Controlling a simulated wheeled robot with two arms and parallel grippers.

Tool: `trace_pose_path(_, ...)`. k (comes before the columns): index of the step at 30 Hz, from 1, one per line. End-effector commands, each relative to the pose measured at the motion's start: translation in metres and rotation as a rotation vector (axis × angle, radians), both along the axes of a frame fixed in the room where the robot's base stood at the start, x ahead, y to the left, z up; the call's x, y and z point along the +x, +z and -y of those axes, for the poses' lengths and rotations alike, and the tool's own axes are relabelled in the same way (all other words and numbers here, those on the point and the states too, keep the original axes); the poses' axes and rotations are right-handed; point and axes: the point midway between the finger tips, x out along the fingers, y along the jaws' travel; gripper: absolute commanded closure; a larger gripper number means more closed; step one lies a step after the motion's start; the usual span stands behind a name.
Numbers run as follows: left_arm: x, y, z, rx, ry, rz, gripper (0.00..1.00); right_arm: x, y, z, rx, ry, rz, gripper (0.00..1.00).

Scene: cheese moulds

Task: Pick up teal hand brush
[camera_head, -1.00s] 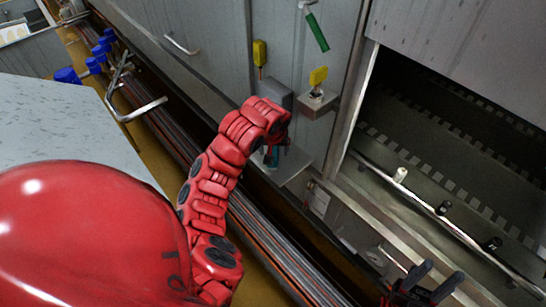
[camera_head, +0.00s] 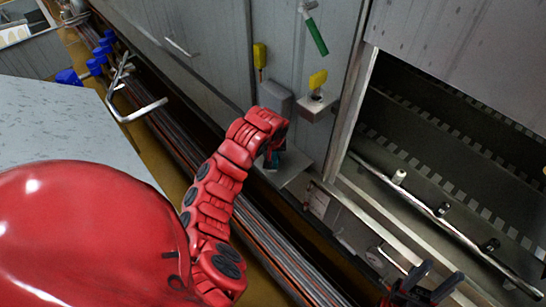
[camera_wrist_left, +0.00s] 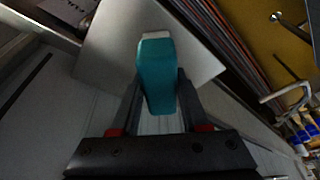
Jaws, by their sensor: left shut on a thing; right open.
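The teal hand brush (camera_wrist_left: 156,75) is between the fingers of my left gripper (camera_wrist_left: 158,95) in the left wrist view, and the gripper is shut on it. In the head view only a small teal patch of the brush (camera_head: 275,160) shows below the end of my left arm, over a small grey shelf (camera_head: 296,168). I cannot tell whether the brush touches the shelf. My right gripper (camera_head: 425,283) is open and empty at the bottom right of the head view.
Yellow-handled tools (camera_head: 259,54) and a green-handled tool (camera_head: 315,33) are on the grey wall. A small holder (camera_head: 318,104) juts out above the shelf. A dark conveyor opening (camera_head: 440,130) lies to the right. A grey table (camera_head: 70,125) is at left.

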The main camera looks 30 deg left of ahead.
Motion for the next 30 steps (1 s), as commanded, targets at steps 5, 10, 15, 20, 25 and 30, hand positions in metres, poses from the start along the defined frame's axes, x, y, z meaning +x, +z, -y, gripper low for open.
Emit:
trace_pose_path(5,0.000,0.000,0.000,0.000,0.000,0.000,1.00,0.000,0.000,0.000,0.000,0.000,0.000,0.51)
trace_pose_path(10,0.000,0.000,0.000,0.000,0.000,0.000,1.00,0.000,0.000,0.000,0.000,0.000,0.000,0.51)
trace_pose_path(15,0.001,0.003,0.000,-0.001,-0.001,0.003,1.00,0.000,-0.002,0.000,0.000,0.000,0.000,0.51)
trace_pose_path(20,0.001,0.018,0.000,0.000,-0.001,0.005,1.00,0.000,-0.010,0.000,0.000,0.000,0.000,0.51)
trace_pose_path(25,-0.010,0.038,0.004,0.001,-0.002,0.004,1.00,0.000,-0.013,0.000,0.000,0.000,0.000,0.51)
trace_pose_path(30,-0.044,0.044,0.019,0.007,-0.004,0.000,1.00,0.000,-0.001,0.000,0.000,0.000,0.000,0.51)
